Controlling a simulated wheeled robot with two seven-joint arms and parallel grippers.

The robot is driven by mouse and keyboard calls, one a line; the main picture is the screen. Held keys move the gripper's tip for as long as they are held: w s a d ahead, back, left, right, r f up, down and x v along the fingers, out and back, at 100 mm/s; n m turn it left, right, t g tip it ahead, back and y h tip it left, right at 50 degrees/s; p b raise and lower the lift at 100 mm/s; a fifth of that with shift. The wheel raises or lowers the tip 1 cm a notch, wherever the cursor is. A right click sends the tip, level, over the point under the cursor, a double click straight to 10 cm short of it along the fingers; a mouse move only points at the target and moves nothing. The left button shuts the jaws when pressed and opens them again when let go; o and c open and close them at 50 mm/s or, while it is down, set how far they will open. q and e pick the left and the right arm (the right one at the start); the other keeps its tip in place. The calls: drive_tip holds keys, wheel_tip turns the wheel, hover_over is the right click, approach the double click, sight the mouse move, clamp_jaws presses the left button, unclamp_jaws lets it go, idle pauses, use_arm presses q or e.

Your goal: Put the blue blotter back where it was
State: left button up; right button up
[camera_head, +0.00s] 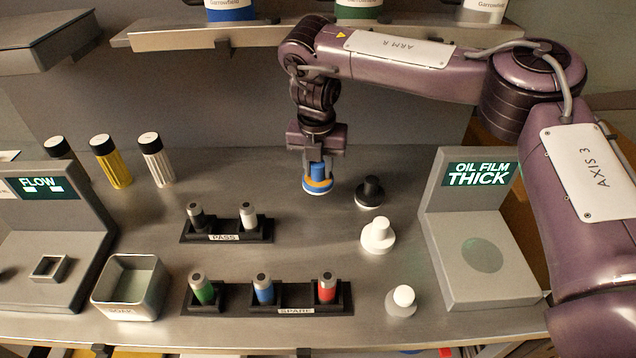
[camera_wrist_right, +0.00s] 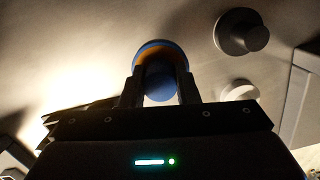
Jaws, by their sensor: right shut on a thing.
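The blue blotter (camera_head: 318,186) is a round knob with a blue top, an orange band and a pale base. My right gripper (camera_head: 319,164) points down and is shut on its blue knob. In the right wrist view the blotter (camera_wrist_right: 160,62) sits between the two fingers of the right gripper (camera_wrist_right: 160,88). I cannot tell whether its base touches the table. A black blotter (camera_head: 369,190), a white one (camera_head: 378,235) and a grey one with a white knob (camera_head: 402,300) stand to its right. My left gripper is not in view.
The PASS rack (camera_head: 226,232) and SPARE rack (camera_head: 300,298) hold small capped vials. A SOAK bin (camera_head: 130,288) stands at the left. A device reading OIL FILM THICK (camera_head: 478,225) is at the right, a FLOW device (camera_head: 45,240) far left. Several capped bottles (camera_head: 112,162) stand at the back.

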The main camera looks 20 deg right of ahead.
sight(318, 183)
wheel_tip(318, 183, down, 4)
drive_tip(key=shift+s+a+f, duration=0.1)
drive_tip(key=shift+w+f+p, duration=0.2)
drive_tip(key=shift+f+p, duration=0.05)
drive_tip(key=shift+p, duration=0.3)
drive_tip(key=shift+f, duration=0.15)
drive_tip(key=shift+f, duration=0.1)
drive_tip(key=o, duration=1.1)
drive_tip(key=shift+f, duration=0.1)
drive_tip(key=r, duration=0.8)
drive_tip(key=s+r, duration=0.1)
drive_tip(key=r, duration=0.3)
drive_tip(key=shift+s+a+r, duration=0.1)
drive_tip(key=shift+a+r, duration=0.1)
drive_tip(key=shift+a, duration=0.05)
